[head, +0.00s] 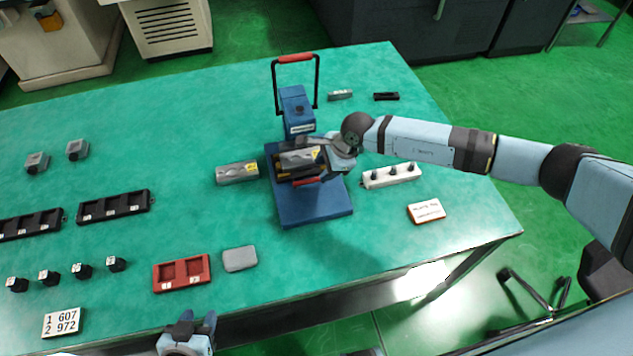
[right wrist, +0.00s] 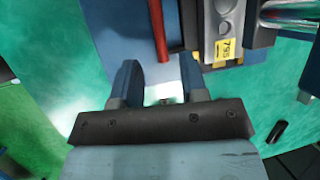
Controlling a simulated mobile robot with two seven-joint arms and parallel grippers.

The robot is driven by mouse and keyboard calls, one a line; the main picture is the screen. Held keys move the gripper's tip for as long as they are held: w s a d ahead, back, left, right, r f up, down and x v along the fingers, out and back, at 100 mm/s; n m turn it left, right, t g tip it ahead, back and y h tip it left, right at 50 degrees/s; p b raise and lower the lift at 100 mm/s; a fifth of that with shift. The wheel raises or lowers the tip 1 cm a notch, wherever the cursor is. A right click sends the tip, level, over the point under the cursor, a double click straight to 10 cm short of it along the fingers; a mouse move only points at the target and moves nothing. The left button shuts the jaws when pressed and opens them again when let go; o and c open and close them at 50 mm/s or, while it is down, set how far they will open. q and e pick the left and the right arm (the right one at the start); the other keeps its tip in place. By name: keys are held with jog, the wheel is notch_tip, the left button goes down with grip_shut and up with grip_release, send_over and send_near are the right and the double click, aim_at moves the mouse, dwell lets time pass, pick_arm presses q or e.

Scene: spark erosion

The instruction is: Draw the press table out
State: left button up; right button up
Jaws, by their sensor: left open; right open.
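The blue press (head: 312,209) stands on the green bench. Its dark press table (head: 284,175) sits low between base and head, with a red bar handle (head: 308,181) at its front. A grey metal block with a yellow label (head: 297,158) lies on the table. My right gripper (head: 327,163) is open at the right side of the press, partly hiding the table. In the right wrist view the red bar (right wrist: 158,30) lies just beyond the open fingertips (right wrist: 160,65), roughly in line with their gap; contact cannot be told. My left gripper (head: 190,322) is open and empty at the front edge.
A second metal block (head: 237,173) lies left of the press, a white pin holder (head: 391,176) right of it. A red tray (head: 182,272) and a grey pad (head: 240,258) lie in front. The press lever (head: 295,58) stands raised.

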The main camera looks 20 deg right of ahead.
aim_at(315, 180)
jog(key=b+x, duration=0.2)
jog(key=x, duration=0.2)
jog(key=shift+f, duration=0.25)
jog(key=shift+w+a+f, duration=0.15)
jog(key=shift+a+f, duration=0.05)
jog(key=shift+f, duration=0.1)
grip_shut()
